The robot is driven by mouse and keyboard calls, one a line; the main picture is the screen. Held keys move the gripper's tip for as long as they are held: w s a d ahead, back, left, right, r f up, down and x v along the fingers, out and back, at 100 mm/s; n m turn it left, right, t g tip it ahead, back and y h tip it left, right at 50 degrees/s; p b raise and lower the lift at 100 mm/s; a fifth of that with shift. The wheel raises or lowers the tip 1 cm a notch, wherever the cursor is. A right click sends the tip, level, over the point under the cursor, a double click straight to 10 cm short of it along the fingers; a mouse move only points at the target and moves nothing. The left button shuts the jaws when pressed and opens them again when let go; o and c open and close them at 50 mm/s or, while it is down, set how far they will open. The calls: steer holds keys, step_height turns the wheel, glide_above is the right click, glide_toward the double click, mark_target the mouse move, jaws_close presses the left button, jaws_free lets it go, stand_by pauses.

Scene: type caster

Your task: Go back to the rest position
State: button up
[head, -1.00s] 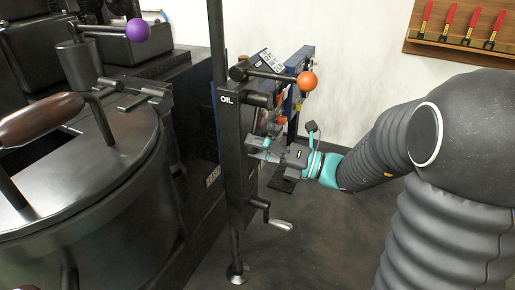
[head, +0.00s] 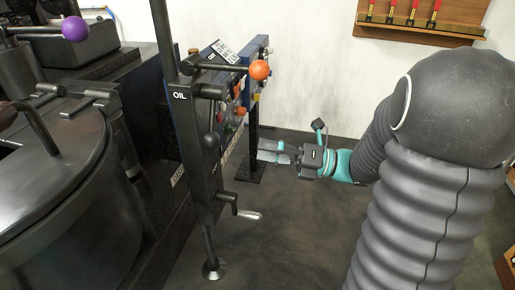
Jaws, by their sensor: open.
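My gripper (head: 268,152) is near the middle of the head view, at the end of my black-sleeved arm. It has a dark body with a teal band and points left. Its jaws are open, and I see nothing between them. It hangs over the dark floor, to the right of the black post marked OIL (head: 183,120) and in front of the foot of the control panel (head: 238,100). It looks apart from both.
A lever with an orange ball (head: 259,70) and a crank with a metal handle (head: 245,213) stick out rightward from the post. A large black machine (head: 50,210) fills the left. A wooden rack (head: 420,31) with red-handled tools hangs on the wall. The floor (head: 285,240) below my gripper is clear.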

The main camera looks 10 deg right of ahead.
stand_by(0.5)
steer(key=s+d+f+n+g+h, duration=0.1)
steer(key=s+f+n+g+h, duration=0.2)
steer(key=s+f+n+h, duration=0.55)
steer(key=s+d+f+n+g+h, duration=0.1)
steer(key=s+f+n+g+h, duration=0.3)
steer(key=n, duration=0.8)
steer(key=s+d+r+n+t+h, duration=0.1)
steer(key=s+r+n+t+h, duration=0.1)
steer(key=r+n, duration=0.3)
steer(key=s+d+r+n+t+h, duration=0.1)
steer(key=s+r+n+t+h, duration=0.1)
steer(key=r+n+t+h, duration=0.2)
steer(key=n, duration=0.3)
steer(key=shift+d+r+n+t, duration=0.2)
steer(key=shift+r+n+t, duration=0.1)
steer(key=shift+r+n, duration=0.05)
steer(key=shift+s, duration=0.1)
